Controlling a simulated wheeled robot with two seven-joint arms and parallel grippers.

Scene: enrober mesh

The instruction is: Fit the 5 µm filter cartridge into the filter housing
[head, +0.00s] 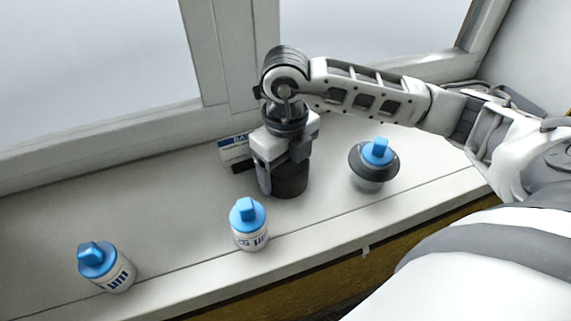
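A white cartridge with a blue cap (249,230) stands upright near the sill's front edge; its label ends in "µm", and I cannot read the number surely. A similar blue-capped cartridge (106,267) stands at the far left, only "µm" readable. On the right, a grey bowl with a wide dark rim (359,166), apparently the filter housing, has a blue cap like the cartridges' in its top. My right gripper (279,176) points down at a dark grey cylinder (291,181), with a finger along its left side. Whether it grips the cylinder is unclear. My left gripper is out of view.
A small white and blue sign (235,147) stands behind my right gripper, partly hidden. A window frame (225,50) closes off the back. The sill (170,215) is clear between the two white cartridges, and its front edge drops away.

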